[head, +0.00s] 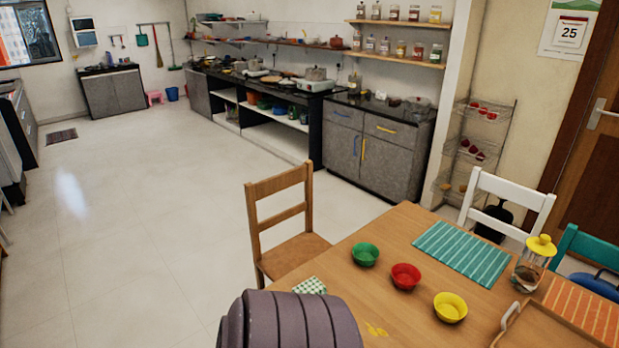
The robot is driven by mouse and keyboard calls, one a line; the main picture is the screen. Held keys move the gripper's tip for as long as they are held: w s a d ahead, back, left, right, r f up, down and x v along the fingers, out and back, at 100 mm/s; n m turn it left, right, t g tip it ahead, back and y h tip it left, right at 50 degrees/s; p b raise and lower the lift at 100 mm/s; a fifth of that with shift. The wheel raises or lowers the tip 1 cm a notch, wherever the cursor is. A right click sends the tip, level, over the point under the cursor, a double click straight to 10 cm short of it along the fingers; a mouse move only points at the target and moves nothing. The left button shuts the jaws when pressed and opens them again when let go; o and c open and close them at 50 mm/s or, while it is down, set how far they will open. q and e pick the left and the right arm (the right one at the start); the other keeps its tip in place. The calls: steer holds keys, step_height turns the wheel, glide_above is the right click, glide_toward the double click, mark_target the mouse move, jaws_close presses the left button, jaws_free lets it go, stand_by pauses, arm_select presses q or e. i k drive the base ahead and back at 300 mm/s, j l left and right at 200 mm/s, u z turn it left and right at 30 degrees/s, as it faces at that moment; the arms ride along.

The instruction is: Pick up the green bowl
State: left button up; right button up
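A small green bowl (365,254) stands upright on the wooden table (392,313), near its left edge. A red bowl (405,276) and a yellow bowl (450,307) stand to its right, in a slanting row toward the front. The green bowl looks empty and nothing touches it. Neither of my grippers is in view. A dark ribbed rounded shape at the bottom centre hides part of the table's near left corner.
A teal striped mat (462,252), a glass jar with a yellow lid (533,262) and an orange mat (585,310) lie right of the bowls. A wooden chair (283,222) stands at the table's left edge. The floor (130,210) to the left is open.

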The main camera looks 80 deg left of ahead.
mark_target(365, 254)
steer(key=u, duration=2.15)
steer(key=i+j+z, duration=0.2)
steer(key=i+j, duration=0.15)
steer(key=j, duration=0.25)
steer(key=i+j+z, duration=0.1)
steer(key=j, duration=0.25)
steer(key=i+j+z, duration=0.1)
steer(key=i+j, duration=0.15)
steer(key=i+j+z, duration=0.1)
steer(key=j, duration=0.35)
